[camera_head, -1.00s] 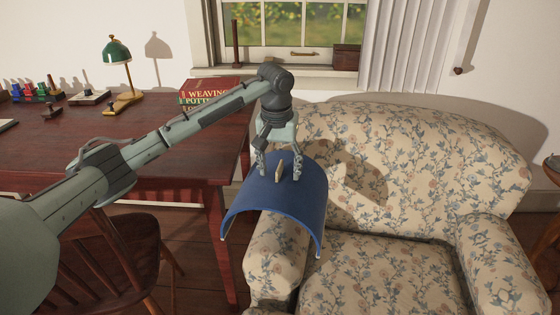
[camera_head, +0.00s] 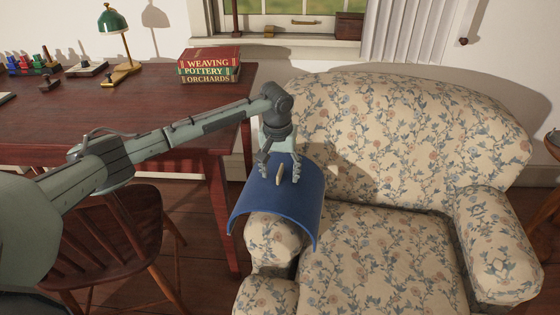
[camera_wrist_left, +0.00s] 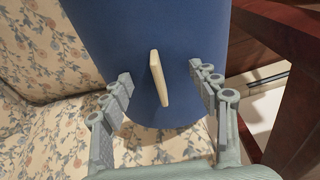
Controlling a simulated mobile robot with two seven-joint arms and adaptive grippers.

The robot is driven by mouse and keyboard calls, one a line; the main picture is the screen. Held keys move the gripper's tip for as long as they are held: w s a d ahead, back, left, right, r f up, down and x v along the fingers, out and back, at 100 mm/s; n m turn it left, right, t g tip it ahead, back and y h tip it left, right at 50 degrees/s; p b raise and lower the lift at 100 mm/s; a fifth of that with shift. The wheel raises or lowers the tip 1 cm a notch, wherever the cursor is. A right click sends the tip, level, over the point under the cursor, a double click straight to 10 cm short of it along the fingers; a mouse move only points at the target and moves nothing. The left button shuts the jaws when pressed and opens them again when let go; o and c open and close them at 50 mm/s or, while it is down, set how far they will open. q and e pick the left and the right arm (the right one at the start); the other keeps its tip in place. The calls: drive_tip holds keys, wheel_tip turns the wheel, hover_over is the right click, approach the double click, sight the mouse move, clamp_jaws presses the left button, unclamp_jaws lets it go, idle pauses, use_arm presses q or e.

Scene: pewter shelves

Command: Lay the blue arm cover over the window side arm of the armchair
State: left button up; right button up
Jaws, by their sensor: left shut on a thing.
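The blue arm cover (camera_head: 262,205) is a stiff curved sheet, arched upward, with a pale tab (camera_head: 280,175) on top. My left gripper (camera_head: 280,176) is shut on the cover, its fingers on either side of the tab; the tab also shows in the left wrist view (camera_wrist_left: 159,78). The cover straddles the left-hand arm (camera_head: 270,240) of the floral armchair (camera_head: 400,140), the arm nearer the desk and window. The arm's front shows beneath the arch. Whether the cover touches the arm's top, I cannot tell. My right gripper is out of view.
A dark red desk (camera_head: 130,125) stands left of the armchair, with books (camera_head: 209,65) and a green lamp (camera_head: 113,25). A wooden chair (camera_head: 120,235) stands in front of it. The armchair's seat (camera_head: 385,255) and right-hand arm (camera_head: 495,245) are clear.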

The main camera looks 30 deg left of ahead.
sight(280, 182)
use_arm(q)
wheel_tip(280, 182, down, 4)
drive_tip(key=shift+r, duration=0.1)
drive_tip(key=shift+f, duration=0.8)
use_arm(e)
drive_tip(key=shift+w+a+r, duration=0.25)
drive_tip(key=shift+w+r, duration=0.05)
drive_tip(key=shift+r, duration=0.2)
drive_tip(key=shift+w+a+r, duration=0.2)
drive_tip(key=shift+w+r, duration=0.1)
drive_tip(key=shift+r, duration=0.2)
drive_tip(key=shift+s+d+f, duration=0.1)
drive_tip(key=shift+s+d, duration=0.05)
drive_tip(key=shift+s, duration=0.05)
use_arm(q)
drive_tip(key=o, duration=1.5)
drive_tip(key=shift+c, duration=0.2)
drive_tip(key=o, duration=0.3)
drive_tip(key=shift+o, duration=0.2)
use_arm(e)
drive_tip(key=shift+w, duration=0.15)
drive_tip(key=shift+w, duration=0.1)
